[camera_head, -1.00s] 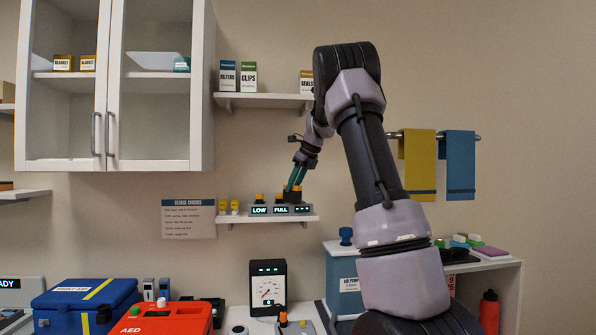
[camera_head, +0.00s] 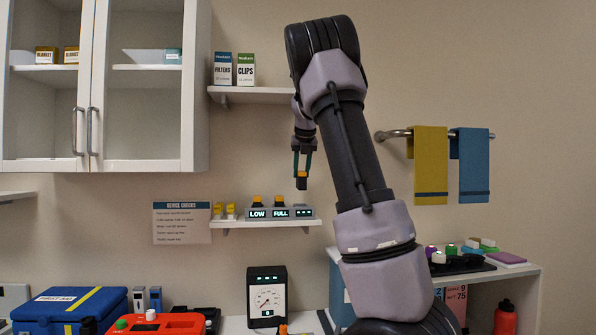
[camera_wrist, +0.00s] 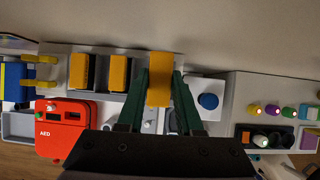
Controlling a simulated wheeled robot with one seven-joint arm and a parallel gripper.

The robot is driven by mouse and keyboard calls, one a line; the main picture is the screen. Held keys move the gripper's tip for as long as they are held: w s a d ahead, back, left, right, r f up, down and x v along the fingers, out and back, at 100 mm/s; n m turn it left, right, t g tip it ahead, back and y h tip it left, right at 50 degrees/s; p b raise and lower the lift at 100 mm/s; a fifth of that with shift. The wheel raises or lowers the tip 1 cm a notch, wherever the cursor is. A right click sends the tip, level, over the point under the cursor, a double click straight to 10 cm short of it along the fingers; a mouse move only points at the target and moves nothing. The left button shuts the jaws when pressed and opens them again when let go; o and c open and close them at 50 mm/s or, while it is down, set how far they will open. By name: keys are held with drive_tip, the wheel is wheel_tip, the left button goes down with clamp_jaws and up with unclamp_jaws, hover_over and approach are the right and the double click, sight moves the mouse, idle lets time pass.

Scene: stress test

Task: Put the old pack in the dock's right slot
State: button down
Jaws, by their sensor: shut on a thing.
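My gripper (camera_head: 302,168) is shut on a dark pack (camera_head: 301,183), which hangs upright above the right end of the dock. The wrist view shows the held pack's orange top (camera_wrist: 160,80) between my two green fingers. The dock (camera_head: 280,212) sits on the small wall shelf. Its displays read LOW, FULL and dashes from left to right. Orange-topped packs stand behind the LOW display (camera_head: 257,201) and the FULL display (camera_head: 279,201). No pack shows behind the dashes display (camera_head: 304,211), and the held pack's bottom is apart from it.
An upper shelf (camera_head: 250,95) holds boxes. A meter (camera_head: 267,297), a red AED case (camera_head: 160,324) and a blue first aid box (camera_head: 68,309) stand below. Towels hang at right.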

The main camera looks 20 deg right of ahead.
sight(301, 181)
drive_tip(key=shift+w+f, duration=0.25)
drive_tip(key=shift+f, duration=0.4)
drive_tip(key=shift+d+f, duration=0.1)
drive_tip(key=shift+f, duration=1.1)
drive_tip(key=shift+s, duration=0.2)
drive_tip(key=shift+f, duration=2.25)
drive_tip(key=shift+c, duration=2.4)
unclamp_jaws()
